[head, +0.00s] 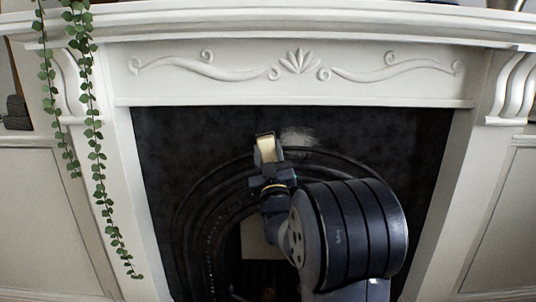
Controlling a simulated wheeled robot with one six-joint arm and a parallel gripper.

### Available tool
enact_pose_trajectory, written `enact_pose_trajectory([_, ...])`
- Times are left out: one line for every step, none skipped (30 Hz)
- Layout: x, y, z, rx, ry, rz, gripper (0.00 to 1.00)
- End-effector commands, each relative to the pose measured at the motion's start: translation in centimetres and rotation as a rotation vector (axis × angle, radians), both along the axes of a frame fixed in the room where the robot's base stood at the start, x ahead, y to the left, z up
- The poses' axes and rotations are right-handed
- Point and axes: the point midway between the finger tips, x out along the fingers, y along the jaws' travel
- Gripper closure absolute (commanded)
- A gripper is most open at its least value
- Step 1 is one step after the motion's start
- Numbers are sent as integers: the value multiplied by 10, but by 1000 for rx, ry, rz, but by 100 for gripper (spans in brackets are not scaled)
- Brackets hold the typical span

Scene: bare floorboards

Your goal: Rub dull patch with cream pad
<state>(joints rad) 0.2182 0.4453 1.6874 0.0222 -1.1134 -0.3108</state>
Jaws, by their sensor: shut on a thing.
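The dull patch (299,137) is a pale, greyish smear on the dark fireplace panel, just above the arched iron surround. My gripper (266,149) is in front of the panel, just left of the patch. It is shut on the cream pad (266,147), which shows as a pale cream block between the dark fingers. The pad appears beside the patch's left edge. I cannot tell whether the pad touches the panel. My arm hides part of the arch and the panel at lower right of the patch.
A white carved mantelpiece (200,85) frames the dark panel (400,135) at the top and sides. A trailing green plant (95,150) hangs down the left side. The fire opening (225,270) is low in the middle. The panel above the arch is clear.

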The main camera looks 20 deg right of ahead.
Motion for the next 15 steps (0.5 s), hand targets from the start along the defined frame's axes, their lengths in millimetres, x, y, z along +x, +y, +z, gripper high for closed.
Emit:
enact_pose_trajectory([1, -1, 0, 0, -1, 0, 86])
enact_pose_trajectory([2, -1, 0, 0, -1, 0, 86])
enact_pose_trajectory([2, -1, 0, 0, -1, -1, 86])
enact_pose_trajectory([3, -1, 0, 0, -2, 0, 86])
enact_pose_trajectory([3, -2, 0, 0, -2, 0, 86])
enact_pose_trajectory([4, -2, 1, 0, -2, 0, 86])
enact_pose_trajectory([5, -2, 0, 0, -2, 0, 86])
enact_pose_trajectory([5, -2, 0, 0, -2, 0, 86])
enact_pose_trajectory([6, -3, 0, 0, -2, 0, 86])
enact_pose_trajectory([6, -3, 0, 0, -1, -1, 86])
enact_pose_trajectory([7, -3, 0, 0, -1, -1, 86])
enact_pose_trajectory([7, -3, 0, 0, -1, 0, 86])
enact_pose_trajectory([7, -3, 0, 0, -1, 0, 86])
enact_pose_trajectory([7, -3, 0, 0, -1, 0, 86])
enact_pose_trajectory([7, -4, 0, 0, -1, -1, 86])
